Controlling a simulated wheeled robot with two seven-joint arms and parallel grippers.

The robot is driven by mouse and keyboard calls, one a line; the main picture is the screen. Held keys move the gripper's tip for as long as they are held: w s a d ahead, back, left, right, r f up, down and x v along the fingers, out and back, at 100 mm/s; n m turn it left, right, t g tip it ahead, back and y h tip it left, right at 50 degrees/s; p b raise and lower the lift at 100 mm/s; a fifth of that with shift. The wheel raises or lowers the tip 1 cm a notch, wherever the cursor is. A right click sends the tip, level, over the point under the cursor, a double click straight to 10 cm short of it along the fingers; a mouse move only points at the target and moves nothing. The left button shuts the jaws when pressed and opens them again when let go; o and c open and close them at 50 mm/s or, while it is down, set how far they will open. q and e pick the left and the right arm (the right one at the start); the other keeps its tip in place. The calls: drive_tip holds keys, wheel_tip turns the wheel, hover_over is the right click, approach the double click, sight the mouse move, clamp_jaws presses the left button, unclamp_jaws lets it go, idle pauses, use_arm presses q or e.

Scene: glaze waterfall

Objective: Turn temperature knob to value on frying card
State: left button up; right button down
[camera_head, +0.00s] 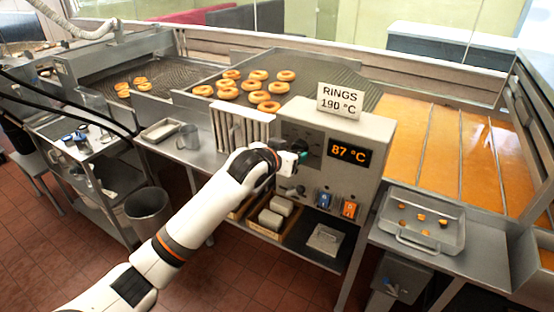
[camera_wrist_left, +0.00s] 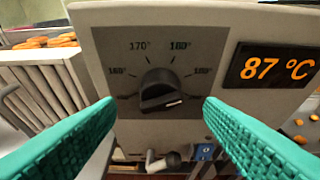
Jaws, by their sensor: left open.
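The frying card (camera_head: 339,101) stands on top of the control box and reads "RINGS 190 °C". The black temperature knob (camera_wrist_left: 160,91) sits on a dark dial plate (camera_wrist_left: 205,45) on the box front. Degree marks arc over the knob; 160° and 170° read clearly at left, the rightmost mark is unclear. A white mark on the knob points right and slightly down. My left gripper (camera_head: 303,157) is open in front of the panel. Its teal fingers (camera_wrist_left: 160,128) lie either side of the knob in the wrist view, apart from it. My right gripper is not in view.
The orange display (camera_head: 349,152) right of the dial reads 87 °C. A lever (camera_wrist_left: 163,160) sits below the knob, with blue (camera_head: 325,198) and orange (camera_head: 349,208) switches nearby. Ring doughnuts (camera_head: 268,106) lie on the mesh behind. A metal tray (camera_head: 412,241) stands at right.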

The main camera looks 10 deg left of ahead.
use_arm(q)
drive_tip(key=b+v, duration=0.1)
drive_tip(key=v, duration=0.7)
drive_tip(key=shift+d+f, duration=0.1)
drive_tip(key=s+a+f+n+g+y, duration=0.1)
drive_tip(key=a+f+g, duration=0.15)
drive_tip(key=f, duration=1.35)
drive_tip(key=s+a+f+n+g+y, duration=0.15)
drive_tip(key=a+f, duration=0.25)
drive_tip(key=f, duration=1.1)
drive_tip(key=s+a+f+g+y+b, duration=0.1)
drive_tip(key=s+f, duration=0.6)
drive_tip(key=f, duration=0.4)
drive_tip(key=s+a+f+g, duration=0.2)
drive_tip(key=s+f, duration=0.5)
drive_tip(key=f, duration=0.3)
drive_tip(key=s+f+g, duration=0.1)
drive_tip(key=s+f, duration=0.4)
drive_tip(key=s, duration=0.7)
drive_tip(key=s+f+m+g, duration=0.1)
drive_tip(key=s+f, duration=0.5)
drive_tip(key=s, duration=0.7)
drive_tip(key=s+f+g, duration=0.2)
drive_tip(key=s+f, duration=0.4)
drive_tip(key=s, duration=0.6)
drive_tip(key=shift+s+g+b, duration=0.3)
drive_tip(key=shift+g+b, duration=0.1)
drive_tip(key=shift+m+y, duration=0.25)
